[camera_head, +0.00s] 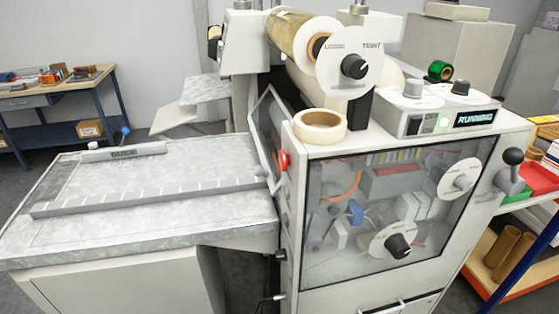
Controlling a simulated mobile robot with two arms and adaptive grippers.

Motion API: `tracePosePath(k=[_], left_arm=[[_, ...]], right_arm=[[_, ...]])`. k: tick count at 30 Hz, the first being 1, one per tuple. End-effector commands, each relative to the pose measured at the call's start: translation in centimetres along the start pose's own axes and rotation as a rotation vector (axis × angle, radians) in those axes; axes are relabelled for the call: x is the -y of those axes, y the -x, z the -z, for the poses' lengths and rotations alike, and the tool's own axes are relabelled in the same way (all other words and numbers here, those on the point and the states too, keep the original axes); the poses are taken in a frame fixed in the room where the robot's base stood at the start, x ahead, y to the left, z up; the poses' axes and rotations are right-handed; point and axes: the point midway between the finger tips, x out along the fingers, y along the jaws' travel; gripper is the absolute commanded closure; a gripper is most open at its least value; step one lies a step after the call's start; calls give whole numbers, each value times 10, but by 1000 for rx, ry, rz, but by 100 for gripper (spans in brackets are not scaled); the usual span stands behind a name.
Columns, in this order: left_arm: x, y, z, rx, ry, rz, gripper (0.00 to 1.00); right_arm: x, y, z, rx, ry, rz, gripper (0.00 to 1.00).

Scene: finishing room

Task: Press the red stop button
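A small red knob, which looks like the red stop button (284,160), sits on the front left edge of the laminating machine (294,222). It stands out a little from the pale housing, beside the tilted clear guard. Its face is seen at an angle. Nothing touches it. Neither of my grippers shows in the head view.
A lit display (474,118) reads RUNNING. A roll of tape (320,125) lies on the machine top, below a large film roll (300,35). The flat feed table (150,205) extends left. Shelving with bins (538,178) stands right; a workbench (55,90) stands back left.

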Motion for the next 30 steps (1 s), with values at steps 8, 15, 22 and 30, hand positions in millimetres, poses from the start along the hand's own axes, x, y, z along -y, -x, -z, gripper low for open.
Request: tracePosePath(k=[8, 15, 22, 30], left_arm=[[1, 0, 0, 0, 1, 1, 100], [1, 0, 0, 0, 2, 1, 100], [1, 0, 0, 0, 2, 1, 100], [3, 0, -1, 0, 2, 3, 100]], right_arm=[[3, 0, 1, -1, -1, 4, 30], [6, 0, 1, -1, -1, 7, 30], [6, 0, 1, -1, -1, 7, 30], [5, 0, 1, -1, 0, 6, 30]])
